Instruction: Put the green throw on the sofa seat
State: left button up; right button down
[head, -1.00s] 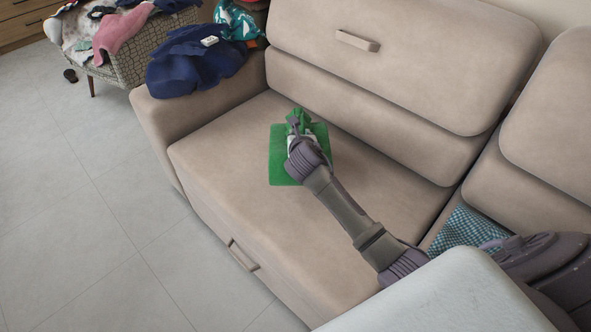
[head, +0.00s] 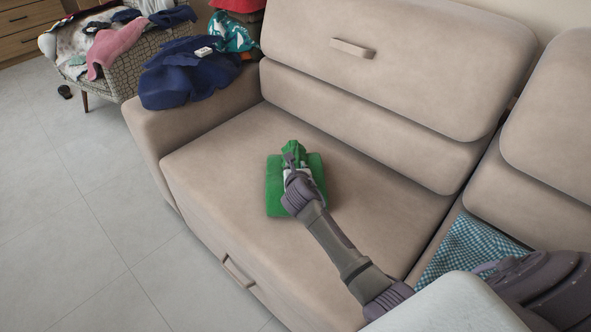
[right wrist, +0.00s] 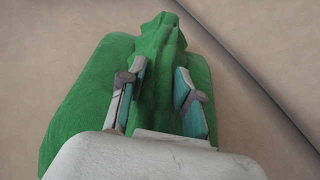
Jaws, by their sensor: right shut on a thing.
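The green throw (head: 275,196) is a folded square over the beige sofa seat (head: 215,160), near the middle of the left cushion. My right gripper (head: 291,168) is over the throw and shut on a raised, bunched fold of it. In the right wrist view the fold (right wrist: 160,60) stands up between the two fingers (right wrist: 160,98), and the rest of the throw (right wrist: 75,125) spreads flat to the left. I cannot tell whether the throw's underside fully touches the seat. My left gripper is not in view.
Navy clothes (head: 190,78) with a small white object (head: 204,51) lie on the sofa's left arm. A patterned armchair (head: 125,75) holds more clothes at the back left. A blue checked cloth (head: 470,245) lies on the right seat. The seat around the throw is clear.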

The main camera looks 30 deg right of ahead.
jog(key=shift+r, duration=0.1)
jog(key=c, duration=1.3)
grip_release()
jog(key=o, duration=0.5)
jog(key=p+v, duration=0.2)
jog(key=v, duration=0.2)
jog(key=p+v, duration=0.2)
jog(key=v, duration=0.5)
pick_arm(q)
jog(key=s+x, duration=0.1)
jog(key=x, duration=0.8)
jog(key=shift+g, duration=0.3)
pick_arm(e)
jog(key=shift+s+a+r, duration=0.1)
jog(key=shift+s+a, duration=0.1)
jog(key=shift+s, duration=0.25)
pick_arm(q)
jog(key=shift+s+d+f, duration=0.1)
